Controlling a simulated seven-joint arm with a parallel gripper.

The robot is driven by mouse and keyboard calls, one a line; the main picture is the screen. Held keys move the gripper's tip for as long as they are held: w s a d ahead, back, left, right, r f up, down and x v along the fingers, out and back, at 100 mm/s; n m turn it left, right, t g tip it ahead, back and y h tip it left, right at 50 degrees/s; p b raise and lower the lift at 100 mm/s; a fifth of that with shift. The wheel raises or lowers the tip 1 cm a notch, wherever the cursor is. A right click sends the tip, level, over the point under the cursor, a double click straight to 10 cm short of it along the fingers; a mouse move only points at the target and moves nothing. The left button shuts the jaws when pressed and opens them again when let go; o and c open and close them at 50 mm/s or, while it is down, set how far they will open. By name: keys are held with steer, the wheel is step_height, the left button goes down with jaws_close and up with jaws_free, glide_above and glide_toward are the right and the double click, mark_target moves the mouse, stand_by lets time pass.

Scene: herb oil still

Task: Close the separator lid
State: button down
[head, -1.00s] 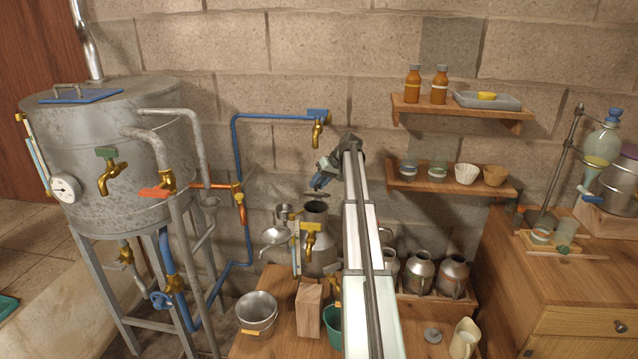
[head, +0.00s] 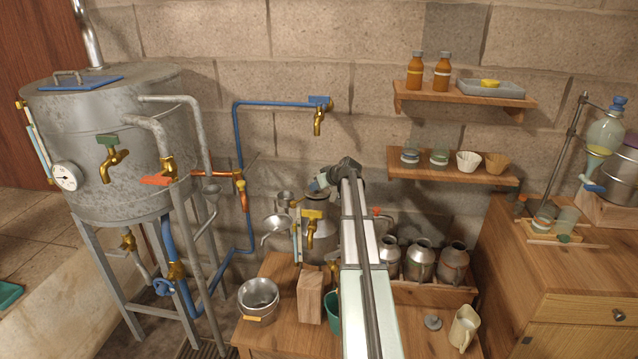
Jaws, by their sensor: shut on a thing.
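The separator (head: 322,245) is a grey metal can on the wooden bench, left of my arm, with brass taps and a side funnel. My gripper (head: 318,185) is right at the top of the separator, shut on the separator lid (head: 317,195). The lid is small and partly hidden by the gripper. It is at the can's neck, and the dark mouth no longer shows. I cannot tell whether the lid is fully seated.
A wooden block (head: 310,298) and a metal pot (head: 258,298) stand in front of the separator. Several metal cans (head: 420,262) stand on the right. A blue pipe (head: 238,170) runs behind on the left.

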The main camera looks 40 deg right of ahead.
steer(key=shift+s+a+f, duration=0.2)
steer(key=shift+f, duration=0.3)
steer(key=c, duration=0.8)
jaws_free()
steer(key=v, duration=1.3)
steer(key=shift+s+r, duration=0.2)
steer(key=shift+r, duration=0.2)
